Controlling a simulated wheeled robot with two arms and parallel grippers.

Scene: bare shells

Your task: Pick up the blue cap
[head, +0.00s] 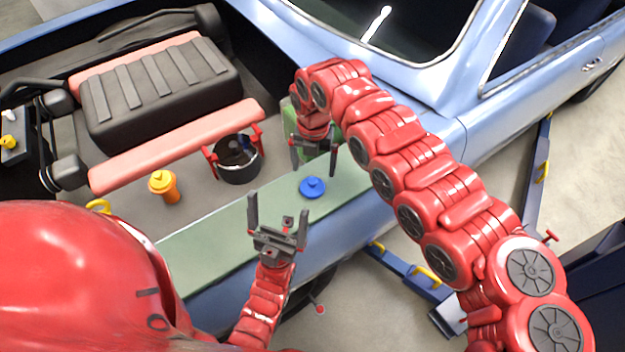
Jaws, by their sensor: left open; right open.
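The blue cap (312,187) is a small round disc with a raised knob. It lies on the green mat (205,245) along the car's edge. My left gripper (278,208) is the lower one, open and empty, just left of and below the cap, apart from it. My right gripper (314,170) hangs from the upper arm, open and empty, with its fingers pointing down just above the cap in the picture. Whether its fingers touch the mat or anything else I cannot tell.
A yellow-topped orange bottle (163,186) stands left in the engine bay. A black round container with red handles (237,158) sits behind the mat. The black engine block (160,95) and pink rails lie further back. The blue car body (420,75) is at right.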

